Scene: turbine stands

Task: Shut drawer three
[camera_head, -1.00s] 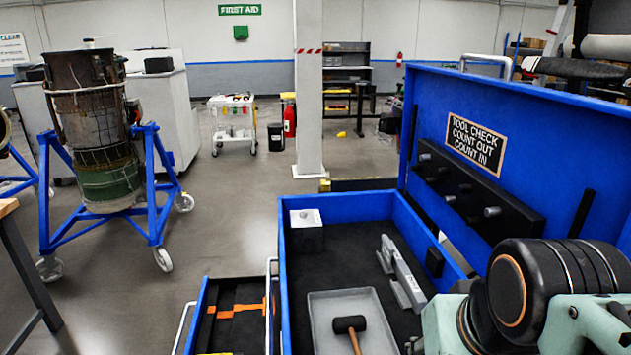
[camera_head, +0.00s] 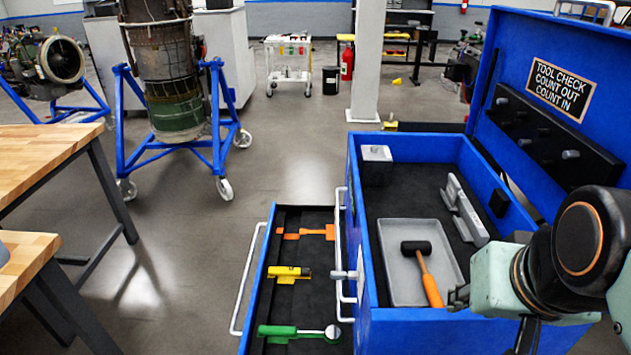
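One drawer (camera_head: 266,262) of the blue tool chest (camera_head: 367,275) stands pulled out to the left. It has a blue rim, a black foam liner and a long white handle (camera_head: 247,280) on its outer edge. I see no number on it, so I cannot tell whether it is drawer three. White handles (camera_head: 340,230) of other drawers show along the chest's front. My gripper (camera_head: 459,298) is at the right, over the chest's near edge and apart from the open drawer. It is mostly hidden by my arm, and its fingers cannot be made out.
An orange tool (camera_head: 306,232), a yellow tool (camera_head: 288,273) and a green tool (camera_head: 292,332) lie in the drawer. A grey tray with a mallet (camera_head: 424,270) lies in the chest top. The raised lid (camera_head: 570,75) stands right. Wooden tables (camera_head: 45,160) stand left, with clear floor between.

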